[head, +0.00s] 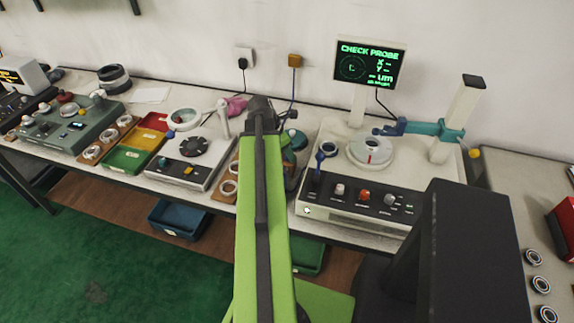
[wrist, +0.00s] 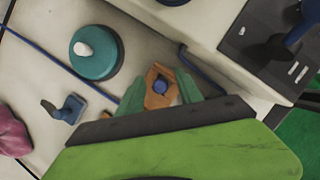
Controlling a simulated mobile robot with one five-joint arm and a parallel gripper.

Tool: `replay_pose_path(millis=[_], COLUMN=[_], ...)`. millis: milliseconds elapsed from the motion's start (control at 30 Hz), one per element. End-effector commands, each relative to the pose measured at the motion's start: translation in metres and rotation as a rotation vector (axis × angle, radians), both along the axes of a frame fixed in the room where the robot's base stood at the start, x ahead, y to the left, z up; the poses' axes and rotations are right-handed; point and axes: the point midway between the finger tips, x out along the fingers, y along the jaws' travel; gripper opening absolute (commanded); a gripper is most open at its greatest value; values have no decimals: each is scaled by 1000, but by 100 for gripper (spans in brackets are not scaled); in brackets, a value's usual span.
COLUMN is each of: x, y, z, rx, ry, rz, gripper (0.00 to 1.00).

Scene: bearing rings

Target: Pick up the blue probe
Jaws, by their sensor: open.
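In the wrist view, a round blue knob, apparently the top of the blue probe (wrist: 160,86), sits in an orange holder (wrist: 153,100) with angled sides. My gripper (wrist: 160,88) is open, with one green finger to each side of the holder. I cannot tell whether the fingers touch it. The lower part of the probe is hidden.
A teal disc with a white knob (wrist: 95,52) stands close to the holder. A blue bracket (wrist: 72,108) and a blue cable (wrist: 62,68) lie on the bench. The white measuring machine (head: 345,185), with a dark blue lever (head: 321,158), stands just right of my arm.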

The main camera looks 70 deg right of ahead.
Motion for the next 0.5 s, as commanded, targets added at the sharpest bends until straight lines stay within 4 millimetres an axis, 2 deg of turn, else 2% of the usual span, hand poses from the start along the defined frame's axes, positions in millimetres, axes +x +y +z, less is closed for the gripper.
replay_pose_path(millis=[167, 500], x=[0, 0], y=[0, 0], z=[1, 2], rx=[0, 0], ry=[0, 0], rz=[0, -1], gripper=[43, 0])
